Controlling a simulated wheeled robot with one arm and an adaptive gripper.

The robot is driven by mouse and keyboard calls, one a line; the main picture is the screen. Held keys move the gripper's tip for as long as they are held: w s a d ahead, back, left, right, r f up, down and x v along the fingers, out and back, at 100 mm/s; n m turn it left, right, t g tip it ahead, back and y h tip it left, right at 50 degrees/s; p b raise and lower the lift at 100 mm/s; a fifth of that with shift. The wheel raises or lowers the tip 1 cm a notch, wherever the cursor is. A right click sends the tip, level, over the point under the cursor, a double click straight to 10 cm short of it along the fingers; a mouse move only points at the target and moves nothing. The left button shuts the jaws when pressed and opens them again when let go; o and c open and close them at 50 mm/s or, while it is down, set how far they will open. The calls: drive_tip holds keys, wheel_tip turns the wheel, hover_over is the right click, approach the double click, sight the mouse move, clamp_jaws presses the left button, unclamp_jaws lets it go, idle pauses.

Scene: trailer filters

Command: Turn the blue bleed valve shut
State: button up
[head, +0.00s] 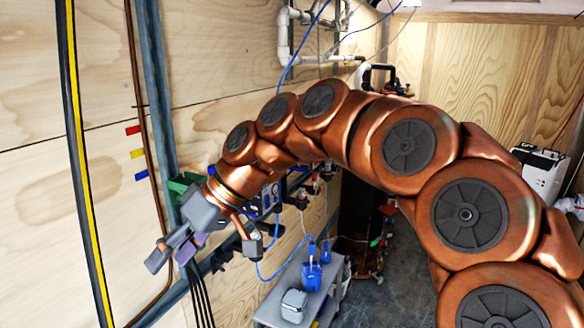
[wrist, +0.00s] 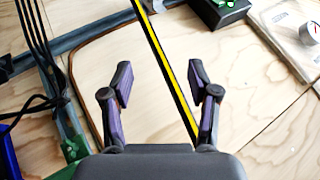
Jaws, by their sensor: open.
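My gripper (head: 172,256) is at the left of the head view, near the plywood wall. In the wrist view my gripper (wrist: 160,72) has its two purple-padded fingers wide apart, with nothing between them. Behind the fingers are bare plywood and a black-and-yellow striped line. I cannot pick out the blue bleed valve for certain in either view. Small blue parts (head: 266,199) show on the wall equipment just right of my gripper, partly hidden by my arm. They are too small to tell apart.
A grey cart (head: 268,314) with a blue container (head: 311,276) stands below, right of my gripper. The striped line (head: 84,165) runs down the wall at left. Black cables (wrist: 40,45) hang at the wrist view's left.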

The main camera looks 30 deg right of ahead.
drive_tip(key=w+d+r+n+t+y+b, duration=0.1)
drive_tip(key=w+d+r+t+y+b, duration=0.15)
drive_tip(key=w+d, duration=0.55)
drive_tip(key=w+d+r+t+y+b, duration=0.2)
drive_tip(key=w+d+r+t+b, duration=0.15)
drive_tip(key=w+d, duration=0.45)
drive_tip(key=d+f+t+h+b, duration=0.2)
drive_tip(key=d+t, duration=0.2)
drive_tip(key=d, duration=0.9)
drive_tip(key=d+f+t+h+b, duration=0.2)
drive_tip(key=d+t, duration=0.1)
drive_tip(key=d, duration=1)
drive_tip(key=shift+m, duration=0.3)
drive_tip(key=shift+r+p+x, duration=0.2)
drive_tip(key=shift+x, duration=1.9)
drive_tip(key=shift+r+p+x, duration=0.15)
drive_tip(key=shift+r+x, duration=0.05)
drive_tip(key=shift+x, duration=1.9)
drive_tip(key=shift+w+d, duration=0.1)
clamp_jaws()
drive_tip(key=shift+m, duration=0.8)
unclamp_jaws()
